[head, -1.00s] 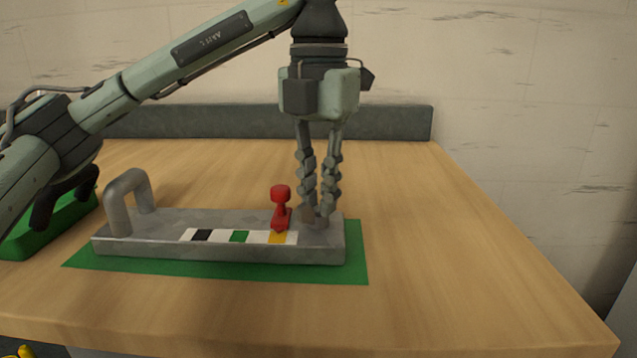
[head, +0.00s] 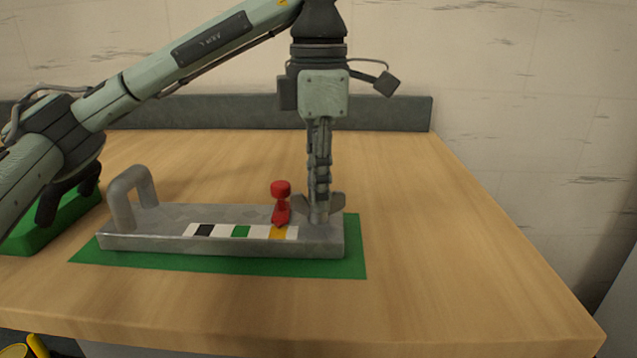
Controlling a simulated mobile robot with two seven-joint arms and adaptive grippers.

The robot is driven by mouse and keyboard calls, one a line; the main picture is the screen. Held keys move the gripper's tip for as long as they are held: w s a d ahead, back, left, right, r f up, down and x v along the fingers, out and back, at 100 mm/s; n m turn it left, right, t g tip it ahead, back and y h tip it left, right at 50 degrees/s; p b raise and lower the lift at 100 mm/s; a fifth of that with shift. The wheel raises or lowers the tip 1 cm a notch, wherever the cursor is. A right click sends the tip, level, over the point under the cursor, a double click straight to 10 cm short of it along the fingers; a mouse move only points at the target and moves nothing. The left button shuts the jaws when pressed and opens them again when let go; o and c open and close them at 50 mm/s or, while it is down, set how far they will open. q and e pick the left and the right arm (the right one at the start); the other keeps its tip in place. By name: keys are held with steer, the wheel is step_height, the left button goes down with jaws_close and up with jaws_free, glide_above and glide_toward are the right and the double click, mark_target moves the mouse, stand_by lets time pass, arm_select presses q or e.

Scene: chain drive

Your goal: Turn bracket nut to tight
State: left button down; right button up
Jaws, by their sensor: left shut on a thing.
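A grey metal bracket plate (head: 160,243) lies on a green mat (head: 355,262) on the wooden table. A grey wing-shaped nut (head: 337,203) sits at the plate's right end; its two wings stick out left and right of my fingers. My left gripper (head: 319,212) points straight down and is shut on the nut, its fingers seen edge-on, one behind the other. A red knobbed pointer (head: 281,205) stands just left of the nut. Its tip is at the yellow patch of a strip (head: 215,231) with black, white, green and yellow patches. My right gripper is not in view.
A grey handle arch (head: 133,193) rises from the plate's left end. A green block with a dark handle (head: 50,225) is at the far left. The table (head: 460,250) is clear to the right. A low grey ledge (head: 400,113) runs along the back.

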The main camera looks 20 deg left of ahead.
arm_select(q)
steer(key=shift+m, duration=0.4)
steer(key=c, duration=1.5)
jaws_free()
steer(key=shift+c, duration=0.2)
step_height(320, 180, up, 12)
